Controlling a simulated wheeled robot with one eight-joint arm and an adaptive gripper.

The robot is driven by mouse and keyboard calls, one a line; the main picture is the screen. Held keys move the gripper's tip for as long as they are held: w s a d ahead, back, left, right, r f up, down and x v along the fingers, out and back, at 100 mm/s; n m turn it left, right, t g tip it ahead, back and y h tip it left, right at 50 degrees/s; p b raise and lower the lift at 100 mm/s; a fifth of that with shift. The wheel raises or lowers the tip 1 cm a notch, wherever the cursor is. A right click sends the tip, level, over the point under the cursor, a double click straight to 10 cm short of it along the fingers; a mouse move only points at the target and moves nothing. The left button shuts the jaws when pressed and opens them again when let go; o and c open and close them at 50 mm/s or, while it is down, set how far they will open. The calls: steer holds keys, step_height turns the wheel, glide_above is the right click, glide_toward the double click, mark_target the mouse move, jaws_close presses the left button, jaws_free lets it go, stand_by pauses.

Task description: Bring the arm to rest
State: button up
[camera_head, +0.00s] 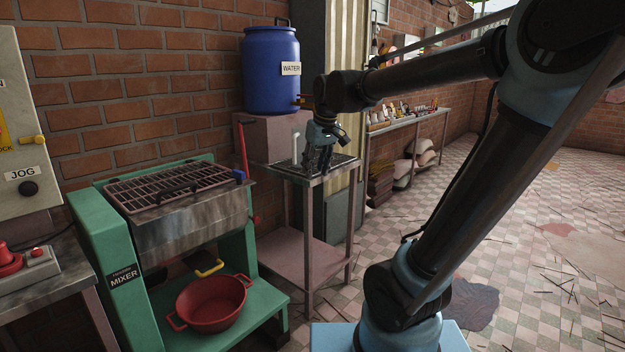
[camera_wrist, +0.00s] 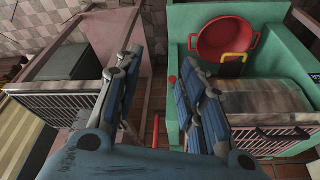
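My gripper (camera_head: 318,160) is at the end of my extended arm, over the small metal stand (camera_head: 300,252) between the mixer and the corrugated panel. In the wrist view my gripper (camera_wrist: 160,85) shows its two blue-padded fingers spread apart with nothing between them. The fingers are open and empty. Part of the stand's grated top is hidden behind the gripper in the head view. A white upright object (camera_head: 296,148) shows just left of the gripper; I cannot tell what it is.
The green mixer (camera_head: 87,225) with its grille stands left, a red basin (camera_head: 212,302) on its lower shelf. A blue water barrel (camera_head: 270,75) stands behind on a block. A control panel (camera_head: 20,130) is at far left. A long shelf (camera_head: 430,120) lines the back; tiled floor at right is mostly open.

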steer(key=s+d+f+m+h, duration=0.2)
steer(key=s+d+f+m, duration=0.4)
steer(key=s+d+f, duration=1.2)
steer(key=shift+s+d+f+g, duration=0.2)
steer(key=shift+s+f+g, duration=0.3)
steer(key=shift+s, duration=0.65)
